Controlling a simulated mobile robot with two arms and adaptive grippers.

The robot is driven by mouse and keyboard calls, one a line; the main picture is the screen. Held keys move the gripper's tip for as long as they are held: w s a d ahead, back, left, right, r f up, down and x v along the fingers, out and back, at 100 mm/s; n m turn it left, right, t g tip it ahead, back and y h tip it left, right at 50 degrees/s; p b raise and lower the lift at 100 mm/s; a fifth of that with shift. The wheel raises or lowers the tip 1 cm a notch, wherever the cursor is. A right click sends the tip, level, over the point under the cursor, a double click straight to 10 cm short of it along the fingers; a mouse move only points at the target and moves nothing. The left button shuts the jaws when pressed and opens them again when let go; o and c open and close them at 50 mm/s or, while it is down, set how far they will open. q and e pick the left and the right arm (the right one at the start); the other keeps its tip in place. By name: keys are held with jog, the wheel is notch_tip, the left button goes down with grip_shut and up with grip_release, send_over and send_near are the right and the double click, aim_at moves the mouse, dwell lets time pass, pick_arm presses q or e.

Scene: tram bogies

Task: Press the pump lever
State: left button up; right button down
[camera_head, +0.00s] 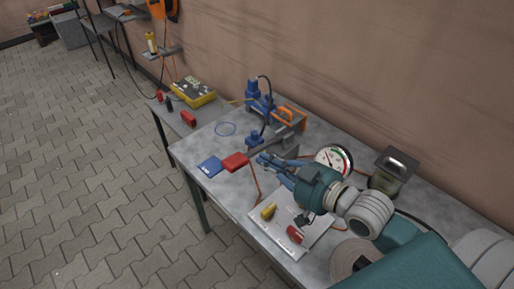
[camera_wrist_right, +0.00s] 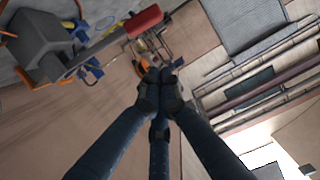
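The pump (camera_head: 262,105) is a blue and grey unit at the back of the metal table. Its lever (camera_head: 268,146) is a grey bar running forward and left to a red grip (camera_head: 235,162). In the right wrist view the red grip (camera_wrist_right: 142,20) is at the top, with the grey bar behind it. My right gripper (camera_head: 265,160) is beside the lever, just right of the red grip. In the right wrist view its dark fingertips (camera_wrist_right: 160,80) are together with nothing between them, apart from the grip. My left gripper is not in view.
A round gauge (camera_head: 334,160) and a lamp-like box (camera_head: 393,171) stand to the right. A white sheet (camera_head: 275,236) with small tools lies in front. A yellow meter (camera_head: 193,92) is on the far side table.

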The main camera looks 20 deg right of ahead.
jog(key=r, duration=0.1)
jog(key=p, duration=0.2)
send_over(240, 164)
jog(key=f, duration=0.2)
notch_tip(240, 164, down, 3)
jog(key=shift+w+d+f+p, duration=0.1)
jog(key=shift+f+p, duration=0.1)
jog(key=shift+p, duration=0.1)
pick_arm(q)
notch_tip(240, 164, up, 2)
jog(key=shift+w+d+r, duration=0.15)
pick_arm(e)
jog(key=shift+f, duration=0.45)
